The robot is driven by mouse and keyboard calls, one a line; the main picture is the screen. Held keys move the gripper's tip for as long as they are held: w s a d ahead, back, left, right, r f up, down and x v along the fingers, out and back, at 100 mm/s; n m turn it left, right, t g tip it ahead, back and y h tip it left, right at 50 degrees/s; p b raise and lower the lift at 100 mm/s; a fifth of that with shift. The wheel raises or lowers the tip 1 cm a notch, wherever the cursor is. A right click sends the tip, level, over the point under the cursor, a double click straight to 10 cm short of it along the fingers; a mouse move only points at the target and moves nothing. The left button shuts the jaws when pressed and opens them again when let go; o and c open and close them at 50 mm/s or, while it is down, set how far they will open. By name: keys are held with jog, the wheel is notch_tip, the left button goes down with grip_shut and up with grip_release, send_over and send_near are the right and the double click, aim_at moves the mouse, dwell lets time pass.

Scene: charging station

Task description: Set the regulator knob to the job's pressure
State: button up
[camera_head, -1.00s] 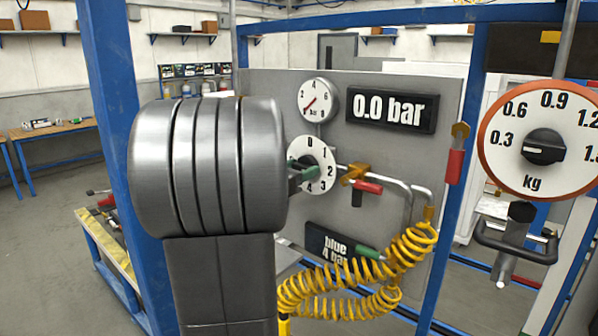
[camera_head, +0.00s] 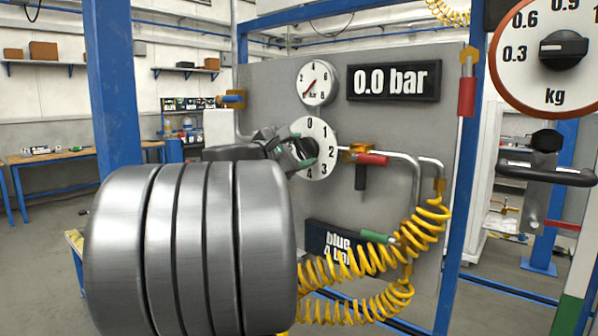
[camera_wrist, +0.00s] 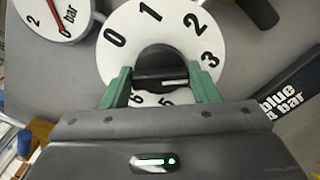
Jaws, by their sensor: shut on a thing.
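The regulator knob (camera_wrist: 160,67) is dark and sits at the centre of a white dial (camera_head: 326,129) numbered from 0 upward. My gripper (camera_wrist: 162,82) has its green fingers on either side of the knob, shut on it. A pale mark shows on the knob in the wrist view; its exact setting is unclear. In the head view my gripper (camera_head: 303,153) reaches the dial from the left and covers part of it. The display (camera_head: 394,81) reads 0.0 bar. The round gauge (camera_head: 317,82) has a red needle. The sign (camera_head: 336,242) reads "blue" and "4 bar", partly covered by the hose.
A coiled yellow hose (camera_head: 380,285) with a green-ended fitting hangs below. A kg scale (camera_head: 548,78) is at the right. Blue posts stand on both sides of the grey panel (camera_head: 290,90).

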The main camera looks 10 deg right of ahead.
jog(key=m+b, duration=0.4)
jog(key=b, duration=0.1)
jog(key=shift+f+m, duration=0.3)
jog(key=shift+f, duration=0.1)
jog(key=m+b, duration=0.3)
jog(key=shift+r, duration=0.1)
jog(key=shift+r+m+b, duration=0.1)
jog(key=shift+m+b, duration=0.2)
jog(key=shift+b, duration=0.1)
jog(key=o, duration=1)
jog(key=v, duration=1.3)
jog(key=shift+s+a, duration=0.25)
jog(key=shift+s, duration=0.05)
